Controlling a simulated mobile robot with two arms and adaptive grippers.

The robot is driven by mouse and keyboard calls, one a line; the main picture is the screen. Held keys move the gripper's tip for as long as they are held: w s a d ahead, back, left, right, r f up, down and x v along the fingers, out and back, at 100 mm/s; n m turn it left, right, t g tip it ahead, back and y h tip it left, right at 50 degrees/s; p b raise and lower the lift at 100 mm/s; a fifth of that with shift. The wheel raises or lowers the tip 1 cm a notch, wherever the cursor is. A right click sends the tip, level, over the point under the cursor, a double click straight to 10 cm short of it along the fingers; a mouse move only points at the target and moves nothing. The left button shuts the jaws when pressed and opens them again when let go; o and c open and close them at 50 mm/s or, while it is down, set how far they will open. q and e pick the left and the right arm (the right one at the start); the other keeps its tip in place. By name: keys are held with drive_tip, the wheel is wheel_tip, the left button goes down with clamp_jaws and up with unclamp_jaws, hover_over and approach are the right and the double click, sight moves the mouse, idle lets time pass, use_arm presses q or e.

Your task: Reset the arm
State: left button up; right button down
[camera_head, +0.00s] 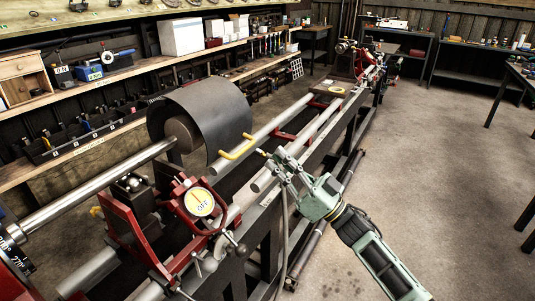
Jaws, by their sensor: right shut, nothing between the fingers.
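My right arm comes in from the lower right, green and black. Its gripper (266,156) is shut and empty, just right of the yellow handle (238,149). From this view I cannot tell whether the fingertips touch the handle; a small gap seems to show. The handle is fixed to the curved grey guard (207,108) over the lathe chuck. The driveshaft (95,187) runs out of the chuck to the lower left. My left gripper is not in view.
The red lathe carriage (124,230) with a round "OFF" dial (199,202) stands at the lower left. Lathe rails (308,140) run to the back right, close under the gripper. Shelves (105,130) line the left wall. Open concrete floor (430,170) lies to the right.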

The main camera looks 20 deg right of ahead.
drive_tip(key=w+d+f+m+h, duration=0.1)
drive_tip(key=d+f+m+h, duration=0.15)
drive_tip(key=f, duration=0.55)
drive_tip(key=d+f+m+h, duration=0.1)
drive_tip(key=f+m+h, duration=0.1)
drive_tip(key=f+h, duration=0.35)
drive_tip(key=w+d+f+m+h, duration=0.1)
drive_tip(key=d+f+m+h, duration=0.1)
drive_tip(key=f, duration=0.8)
drive_tip(key=s+f+m+g+h, duration=0.1)
drive_tip(key=s+f+g+h, duration=0.3)
drive_tip(key=f, duration=0.8)
drive_tip(key=s+f+g, duration=0.2)
drive_tip(key=s+f, duration=0.4)
drive_tip(key=f, duration=0.6)
drive_tip(key=s+a+f+g+h, duration=0.15)
drive_tip(key=s+f+g, duration=0.45)
drive_tip(key=s+f, duration=1.15)
drive_tip(key=s+a+f+g, duration=0.2)
drive_tip(key=s+f, duration=0.1)
drive_tip(key=s, duration=0.6)
drive_tip(key=s+a+f+n+g, duration=0.1)
drive_tip(key=s+a+f+g, duration=0.1)
drive_tip(key=s, duration=0.6)
drive_tip(key=s+a+f+n+g, duration=0.1)
drive_tip(key=s+a+f+g, duration=0.1)
drive_tip(key=s, duration=0.7)
drive_tip(key=shift+s+f, duration=0.3)
drive_tip(key=shift+f, duration=0.5)
